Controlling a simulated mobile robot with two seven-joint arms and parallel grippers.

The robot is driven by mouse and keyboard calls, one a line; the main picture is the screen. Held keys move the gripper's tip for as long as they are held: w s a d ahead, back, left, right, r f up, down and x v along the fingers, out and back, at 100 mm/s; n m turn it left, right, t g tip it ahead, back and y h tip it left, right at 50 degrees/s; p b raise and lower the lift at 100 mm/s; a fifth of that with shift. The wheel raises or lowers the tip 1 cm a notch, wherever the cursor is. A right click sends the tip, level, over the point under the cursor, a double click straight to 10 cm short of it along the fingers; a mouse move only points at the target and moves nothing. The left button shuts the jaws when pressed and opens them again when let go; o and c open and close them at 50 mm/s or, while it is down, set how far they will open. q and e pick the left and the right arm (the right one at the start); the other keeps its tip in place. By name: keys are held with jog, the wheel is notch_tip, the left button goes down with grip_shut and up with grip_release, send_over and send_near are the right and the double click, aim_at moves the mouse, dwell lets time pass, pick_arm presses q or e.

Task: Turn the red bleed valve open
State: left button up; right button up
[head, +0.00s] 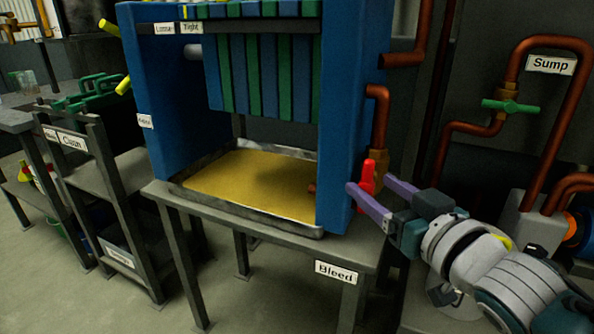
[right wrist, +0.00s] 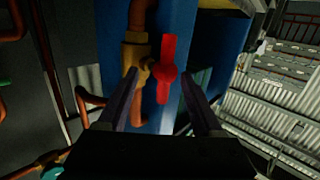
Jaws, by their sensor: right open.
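The red bleed valve (head: 367,178) sits on the right side of the blue press frame, under a bent copper pipe. In the right wrist view the red handle (right wrist: 166,72) stands nearly upright on a brass body (right wrist: 135,55). My right gripper (head: 370,184) is open, with its purple fingers at the valve. In the right wrist view the handle appears between the two fingers (right wrist: 160,85); I cannot tell whether either finger touches it. My left gripper is not in view.
A metal tray (head: 310,228) of yellow liquid lies on the table labelled Bleed (head: 336,272). A green-handled valve (head: 510,107) on copper pipes stands at right near the Sump label (head: 550,65). A dark shelf rack (head: 118,205) stands at left. Open floor lies in front.

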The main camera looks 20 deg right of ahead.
jog(key=s+p, duration=0.2)
jog(key=s, duration=0.7)
jog(key=shift+a+r, duration=0.35)
jog(key=shift+r, duration=0.05)
